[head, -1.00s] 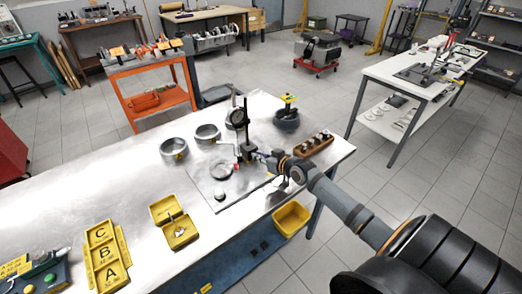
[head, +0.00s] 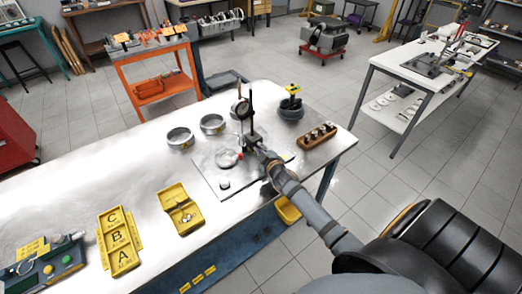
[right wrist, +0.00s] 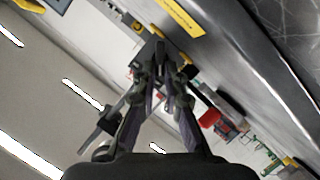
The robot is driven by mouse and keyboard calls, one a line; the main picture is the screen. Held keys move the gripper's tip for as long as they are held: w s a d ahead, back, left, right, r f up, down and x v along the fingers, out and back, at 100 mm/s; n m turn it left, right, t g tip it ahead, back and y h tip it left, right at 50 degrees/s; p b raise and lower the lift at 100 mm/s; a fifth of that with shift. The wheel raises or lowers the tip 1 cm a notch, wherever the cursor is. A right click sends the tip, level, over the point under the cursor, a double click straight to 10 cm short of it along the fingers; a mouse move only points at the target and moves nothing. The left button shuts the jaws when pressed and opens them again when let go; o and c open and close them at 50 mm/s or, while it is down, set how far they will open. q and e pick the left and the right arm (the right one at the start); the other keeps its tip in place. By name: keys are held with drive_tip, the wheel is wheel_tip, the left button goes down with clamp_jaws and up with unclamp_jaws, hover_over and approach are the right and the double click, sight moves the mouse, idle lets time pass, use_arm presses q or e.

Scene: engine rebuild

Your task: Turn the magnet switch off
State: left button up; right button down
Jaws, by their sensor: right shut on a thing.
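The magnetic stand (head: 251,139), with a dark base, upright post and dial gauge, stands on a grey plate (head: 212,180) on the metal bench. A small red spot (head: 240,156) shows beside its base. My right gripper (head: 260,150) reaches the base from the front right. In the right wrist view, my right gripper (right wrist: 160,75) has its fingers drawn together around a small dark part, apparently the magnet switch on the stand's base. The fingers hide most of that part, and I cannot read the switch's position. My left gripper is not in view.
Metal rings (head: 180,138) lie behind the plate. A dark round part with a yellow top (head: 291,105) and a wooden holder (head: 316,137) stand to the right. An open yellow case (head: 181,208) and lettered yellow tray (head: 119,243) lie at the front left.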

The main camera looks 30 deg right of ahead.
drive_tip(key=shift+f+n+b, duration=0.2)
drive_tip(key=shift+n+b, duration=0.1)
idle(0.4)
drive_tip(key=c, duration=1.6)
unclamp_jaws()
drive_tip(key=shift+o, duration=0.2)
drive_tip(key=shift+h, duration=0.3)
drive_tip(key=v, duration=1.2)
drive_tip(key=shift+f, duration=0.1)
